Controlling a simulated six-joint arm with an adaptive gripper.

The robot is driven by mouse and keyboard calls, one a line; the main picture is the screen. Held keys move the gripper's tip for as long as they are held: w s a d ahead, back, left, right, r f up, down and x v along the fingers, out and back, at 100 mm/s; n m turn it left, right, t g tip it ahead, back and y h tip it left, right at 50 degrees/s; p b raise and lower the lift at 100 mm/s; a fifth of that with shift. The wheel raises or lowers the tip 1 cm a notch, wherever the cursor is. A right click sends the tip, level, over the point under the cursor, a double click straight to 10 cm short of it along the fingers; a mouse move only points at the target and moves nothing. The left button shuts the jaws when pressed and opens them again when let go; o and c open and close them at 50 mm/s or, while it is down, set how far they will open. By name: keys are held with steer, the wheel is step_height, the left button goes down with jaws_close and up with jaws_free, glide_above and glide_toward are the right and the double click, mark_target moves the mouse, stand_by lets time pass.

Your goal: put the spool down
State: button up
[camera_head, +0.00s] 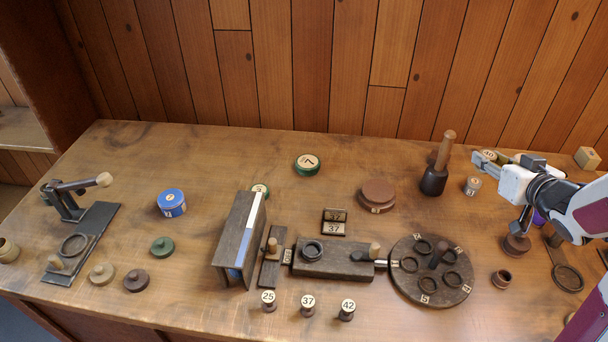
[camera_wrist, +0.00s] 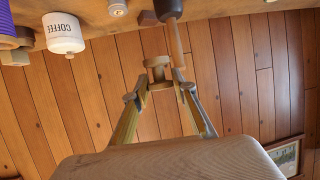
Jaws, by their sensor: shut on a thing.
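My gripper (camera_head: 482,160) is at the right of the bench in the head view, above the table and pointing left. It is shut on a brown wooden spool (camera_head: 489,155) with a pale numbered top that seems to read 40. In the wrist view the spool (camera_wrist: 158,73) sits between the two fingertips (camera_wrist: 160,90), with the wood wall behind it. Three similar spools, 25 (camera_head: 268,300), 37 (camera_head: 308,305) and 42 (camera_head: 347,310), stand apart at the table's front. A round dark disc (camera_head: 430,290) with several ring seats and number tags lies right of centre.
A mallet (camera_head: 437,170) stands upright left of my gripper. A small pale jar (camera_head: 473,186) is below it; a COFFEE jar (camera_wrist: 63,35) shows in the wrist view. A dark block with a ring (camera_head: 335,262) adjoins the disc. The back-left table is mostly clear.

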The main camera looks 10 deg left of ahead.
step_height(320, 180, up, 2)
steer(key=shift+r, duration=0.2)
steer(key=w+a+r+n+y, duration=0.1)
steer(key=w+a, duration=0.3)
steer(key=a, duration=0.5)
steer(key=w+a+r, duration=0.1)
steer(key=w+a, duration=0.3)
steer(key=a, duration=0.5)
steer(key=w+a+r+n+y, duration=0.1)
steer(key=w+a, duration=0.3)
steer(key=a, duration=0.5)
steer(key=s+a+f+n+g+y, duration=0.1)
steer(key=s+a+n+y, duration=0.15)
steer(key=a, duration=1.35)
steer(key=s+a+f+n+g+y, duration=0.1)
steer(key=s+a, duration=0.3)
steer(key=a, duration=1.3)
steer(key=s+a+f+n+g+y, duration=0.1)
steer(key=s+a+n+g+y, duration=0.1)
steer(key=s+a, duration=1.1)
steer(key=shift+m, duration=0.25)
steer(key=shift+w+a+f, duration=0.3)
steer(key=shift+a+f, duration=0.1)
steer(key=shift+f, duration=0.45)
steer(key=shift+w+a+f, duration=0.35)
steer(key=shift+f, duration=0.55)
steer(key=shift+w+a+f, duration=0.3)
steer(key=shift+a+f, duration=0.1)
steer(key=shift+f, duration=0.45)
steer(key=shift+f, duration=0.1)
